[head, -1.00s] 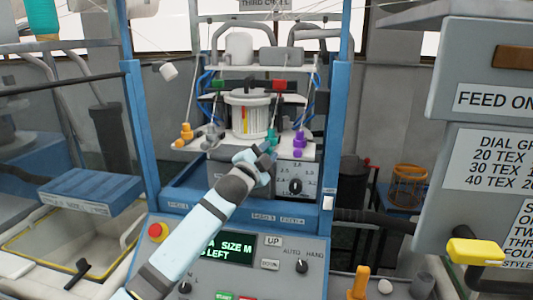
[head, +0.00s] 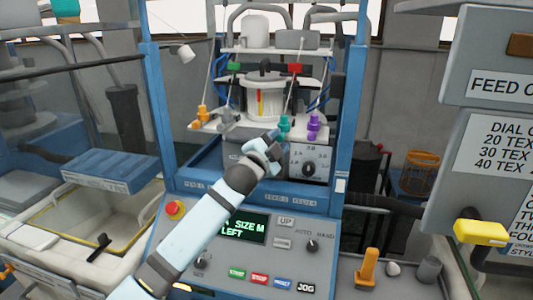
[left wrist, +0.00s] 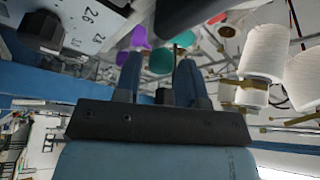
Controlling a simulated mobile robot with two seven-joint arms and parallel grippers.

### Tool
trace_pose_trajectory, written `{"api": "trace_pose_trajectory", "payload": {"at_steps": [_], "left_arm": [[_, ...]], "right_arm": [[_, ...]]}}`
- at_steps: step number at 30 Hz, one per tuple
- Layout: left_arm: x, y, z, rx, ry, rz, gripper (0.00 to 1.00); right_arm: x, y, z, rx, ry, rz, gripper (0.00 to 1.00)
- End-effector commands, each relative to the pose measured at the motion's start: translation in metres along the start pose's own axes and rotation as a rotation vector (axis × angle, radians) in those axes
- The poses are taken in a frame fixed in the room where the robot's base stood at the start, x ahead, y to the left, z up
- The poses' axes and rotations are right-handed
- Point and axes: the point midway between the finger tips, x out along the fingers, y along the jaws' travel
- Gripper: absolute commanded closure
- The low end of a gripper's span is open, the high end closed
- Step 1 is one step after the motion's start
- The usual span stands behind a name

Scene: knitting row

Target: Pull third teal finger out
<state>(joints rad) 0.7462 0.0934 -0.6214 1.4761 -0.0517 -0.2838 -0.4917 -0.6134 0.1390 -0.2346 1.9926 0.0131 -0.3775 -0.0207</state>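The teal finger (head: 284,124) stands on the white ledge of the knitting machine, third from the left, between a grey finger (head: 226,117) and a purple finger (head: 313,124). An orange finger (head: 202,115) is at the left end. My left gripper (head: 272,143) is just below and in front of the teal finger, with no clear contact. In the left wrist view its two fingers (left wrist: 160,78) stand apart with a gap between them. Teal parts (left wrist: 160,60) show beyond that gap, and a purple part (left wrist: 139,38) is near the left fingertip. My right gripper is not in view.
A dial box (head: 306,160) sits close right of my left gripper. Blue frame posts (head: 352,120) bound the bay. The control panel (head: 255,255) lies below my arm. White yarn cones (left wrist: 265,52) show in the left wrist view.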

Motion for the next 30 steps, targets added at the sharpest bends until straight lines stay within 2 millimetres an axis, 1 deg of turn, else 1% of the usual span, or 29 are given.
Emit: {"api": "trace_pose_trajectory", "payload": {"at_steps": [5, 12, 16, 18, 21, 24, 30], "left_arm": [[-0.033, 0.002, 0.002, 0.002, 0.000, 0.000, 0.63], [-0.089, 0.002, 0.002, 0.001, 0.000, 0.001, 0.63], [-0.112, 0.002, 0.001, 0.001, 0.001, 0.000, 0.63], [-0.120, 0.002, 0.001, 0.000, 0.000, 0.000, 0.63], [-0.128, 0.001, 0.000, 0.001, 0.000, 0.000, 0.63], [-0.131, 0.001, 0.000, 0.001, 0.000, 0.000, 0.63], [-0.132, 0.001, 0.000, 0.000, 0.000, 0.000, 0.63]], "right_arm": [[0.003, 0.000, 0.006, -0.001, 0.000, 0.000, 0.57], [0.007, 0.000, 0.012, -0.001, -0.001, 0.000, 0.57], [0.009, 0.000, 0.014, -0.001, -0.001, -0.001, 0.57], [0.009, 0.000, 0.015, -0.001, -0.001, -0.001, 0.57], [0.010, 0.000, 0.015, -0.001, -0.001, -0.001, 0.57], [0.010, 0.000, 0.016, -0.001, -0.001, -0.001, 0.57], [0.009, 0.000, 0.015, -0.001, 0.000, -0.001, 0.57]]}}
